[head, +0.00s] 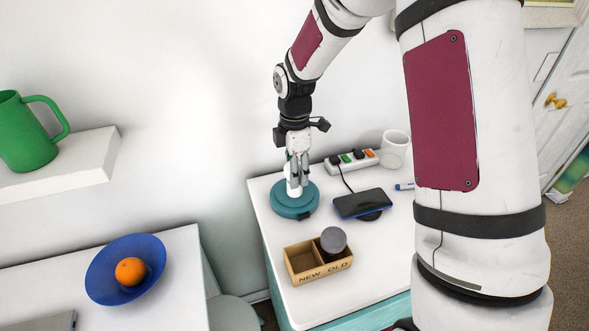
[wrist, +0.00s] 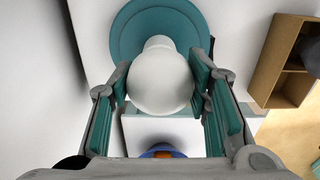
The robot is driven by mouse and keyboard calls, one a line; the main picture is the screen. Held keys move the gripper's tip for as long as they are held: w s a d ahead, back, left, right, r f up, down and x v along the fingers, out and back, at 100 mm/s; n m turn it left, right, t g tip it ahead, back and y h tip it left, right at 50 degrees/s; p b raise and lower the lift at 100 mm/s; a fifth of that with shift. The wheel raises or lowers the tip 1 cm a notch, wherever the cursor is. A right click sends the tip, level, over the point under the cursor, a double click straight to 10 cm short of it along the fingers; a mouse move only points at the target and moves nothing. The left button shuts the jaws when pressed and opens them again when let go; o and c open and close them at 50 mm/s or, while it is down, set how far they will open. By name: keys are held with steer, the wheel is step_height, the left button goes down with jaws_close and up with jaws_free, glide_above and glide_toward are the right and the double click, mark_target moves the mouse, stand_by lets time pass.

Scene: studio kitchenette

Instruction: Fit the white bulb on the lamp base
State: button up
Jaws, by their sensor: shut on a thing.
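The white bulb (wrist: 160,82) is between the two fingers of my gripper (wrist: 160,88) in the wrist view, and the gripper is shut on it. Its narrower neck points toward the teal round lamp base (wrist: 128,42) behind it. In the head view my gripper (head: 298,180) points down directly over the lamp base (head: 294,208), which stands at the back left of the white counter. The bulb (head: 291,187) shows only partly there, low between the fingers. The bulb hides the socket, so I cannot tell whether its neck is seated.
A wooden box (head: 303,275) marked NEW and OLD stands in front, a grey bulb (head: 333,240) in its OLD side, the NEW side empty. A phone (head: 362,203), power strip (head: 352,160) and white mug (head: 394,149) are to the right. A blue bowl (head: 100,273) holds an orange.

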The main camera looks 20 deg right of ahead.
steer(key=o, duration=1.2)
steer(key=shift+o, duration=0.2)
steer(key=shift+r, duration=0.15)
step_height(320, 180, up, 11)
steer(key=shift+f, duration=0.1)
steer(key=shift+r, duration=0.45)
